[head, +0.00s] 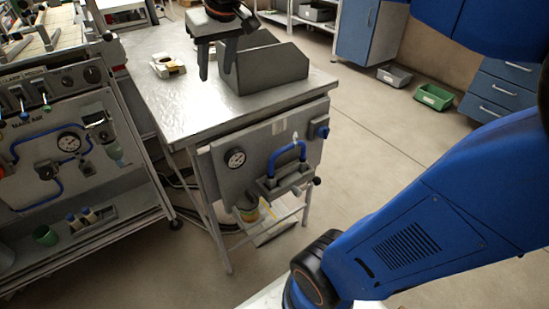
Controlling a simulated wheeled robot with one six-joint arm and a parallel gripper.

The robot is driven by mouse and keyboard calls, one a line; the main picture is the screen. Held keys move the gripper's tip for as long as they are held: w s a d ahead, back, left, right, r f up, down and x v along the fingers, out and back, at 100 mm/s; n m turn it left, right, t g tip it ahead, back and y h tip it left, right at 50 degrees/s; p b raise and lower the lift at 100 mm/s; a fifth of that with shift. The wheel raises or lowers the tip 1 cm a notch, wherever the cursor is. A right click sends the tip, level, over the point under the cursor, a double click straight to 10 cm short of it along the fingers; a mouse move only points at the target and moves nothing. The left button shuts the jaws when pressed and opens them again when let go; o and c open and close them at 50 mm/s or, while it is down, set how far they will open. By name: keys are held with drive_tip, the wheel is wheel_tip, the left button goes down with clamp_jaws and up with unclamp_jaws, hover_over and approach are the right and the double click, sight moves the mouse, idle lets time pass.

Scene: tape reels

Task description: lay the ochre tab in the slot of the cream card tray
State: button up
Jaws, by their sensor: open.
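The small cream card tray (160,71) lies on the metal table, left of my gripper. A small ochre piece, which looks like the ochre tab (176,67), shows at the tray's right side. It is too small to tell whether it lies flat in the slot or only rests on the tray. My gripper (215,74) points down over the table, right of the tray and apart from it. Its two dark fingers are spread with nothing seen between them. The right finger overlaps the grey box in the picture.
A grey open box (268,72) stands on the table (190,112), just right of my gripper. The table's front left area is clear. A panel with a gauge and blue handle hangs at the table's front. A bench with gauges and hoses (60,160) stands at the left.

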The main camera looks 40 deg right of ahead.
drive_tip(key=s+d+f, duration=0.2)
drive_tip(key=s+f, duration=1.5)
drive_tip(key=s, duration=0.4)
drive_tip(key=shift+d+f, duration=0.3)
drive_tip(key=shift+f, duration=0.1)
